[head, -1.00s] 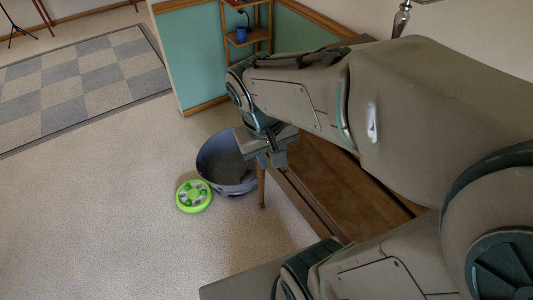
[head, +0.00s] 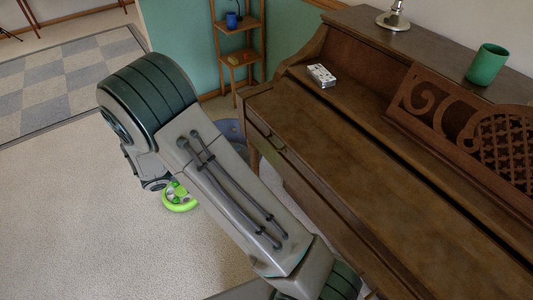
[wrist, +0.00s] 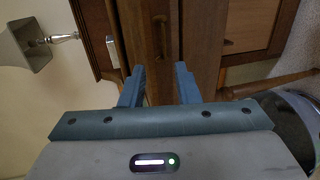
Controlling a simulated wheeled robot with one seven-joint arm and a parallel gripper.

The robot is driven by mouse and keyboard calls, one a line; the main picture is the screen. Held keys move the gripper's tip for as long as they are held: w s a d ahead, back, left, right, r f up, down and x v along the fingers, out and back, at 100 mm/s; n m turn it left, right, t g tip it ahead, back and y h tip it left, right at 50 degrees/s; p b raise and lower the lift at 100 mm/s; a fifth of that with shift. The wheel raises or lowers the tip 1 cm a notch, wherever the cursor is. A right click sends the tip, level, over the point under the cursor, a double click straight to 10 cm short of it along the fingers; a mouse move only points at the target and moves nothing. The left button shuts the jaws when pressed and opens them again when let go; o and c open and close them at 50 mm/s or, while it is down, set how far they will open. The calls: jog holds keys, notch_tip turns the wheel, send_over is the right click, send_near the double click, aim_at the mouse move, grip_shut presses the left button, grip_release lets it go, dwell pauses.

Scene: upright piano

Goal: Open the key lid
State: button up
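The brown piano's key lid (head: 350,165) lies flat and shut in the head view. In the wrist view, a small metal handle (wrist: 160,35) sits on a brown wooden strip beyond my fingertips. My gripper (wrist: 159,72) is open, its two blue-grey fingers apart with nothing between them. The fingers point toward the wood on both sides of the strip, short of the handle. I cannot tell whether they touch the wood. In the head view my arm hides the gripper's fingers.
A white box (head: 321,75), green cup (head: 487,64) and lamp base (head: 393,20) stand on the piano. A carved music stand (head: 465,120) rises behind the lid. A bin (head: 231,130) and green round toy (head: 180,200) are on the floor. Carpet at left is clear.

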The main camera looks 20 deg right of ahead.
jog(key=w+x, duration=0.1)
jog(key=x, duration=1.2)
jog(key=shift+f+t+h, duration=0.3)
jog(key=shift+f, duration=0.15)
jog(key=shift+w+d, duration=0.1)
grip_shut()
